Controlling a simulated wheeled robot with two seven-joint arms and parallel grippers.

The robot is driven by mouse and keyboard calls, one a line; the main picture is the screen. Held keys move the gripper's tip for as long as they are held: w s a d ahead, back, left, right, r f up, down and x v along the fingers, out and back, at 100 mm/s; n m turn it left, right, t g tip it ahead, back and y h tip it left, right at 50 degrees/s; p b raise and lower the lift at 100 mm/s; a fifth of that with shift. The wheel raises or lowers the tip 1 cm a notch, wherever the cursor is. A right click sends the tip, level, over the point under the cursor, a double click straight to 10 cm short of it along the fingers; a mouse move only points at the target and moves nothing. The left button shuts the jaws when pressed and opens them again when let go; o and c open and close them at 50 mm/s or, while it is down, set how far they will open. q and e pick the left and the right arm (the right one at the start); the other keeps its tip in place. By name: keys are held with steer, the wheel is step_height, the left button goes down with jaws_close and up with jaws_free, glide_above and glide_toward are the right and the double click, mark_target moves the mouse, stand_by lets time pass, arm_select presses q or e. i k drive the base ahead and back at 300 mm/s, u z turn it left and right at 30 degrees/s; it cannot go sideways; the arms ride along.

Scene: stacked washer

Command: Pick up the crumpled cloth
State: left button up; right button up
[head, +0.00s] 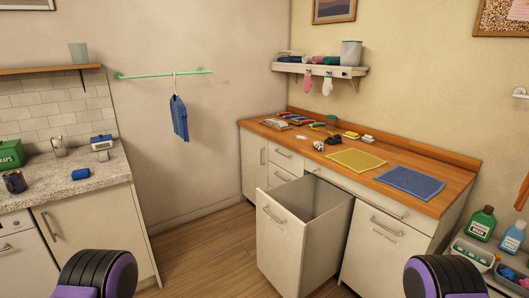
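I cannot make out a cloth that is clearly crumpled. A yellow cloth (356,160) and a blue cloth (410,182) lie flat and apart on the wooden countertop (450,190). A small blue bundle (81,174) sits on the left stone counter; I cannot tell whether it is cloth. A blue garment (179,118) hangs from the green rail. Two dark, ribbed parts of my arms show at the bottom edge, one at each side. Neither gripper is in view.
A tall pull-out drawer (282,240) stands open below the wooden countertop and juts into the floor space. Several small items crowd the countertop's far end. Bottles, including a green one (482,223), stand at the right. Floor (205,250) is clear between the counters.

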mark_target(319, 144)
steer(key=u, duration=0.95)
steer(key=i, duration=1.25)
steer(key=z, duration=0.45)
steer(key=i, duration=0.6)
steer(key=z, duration=0.55)
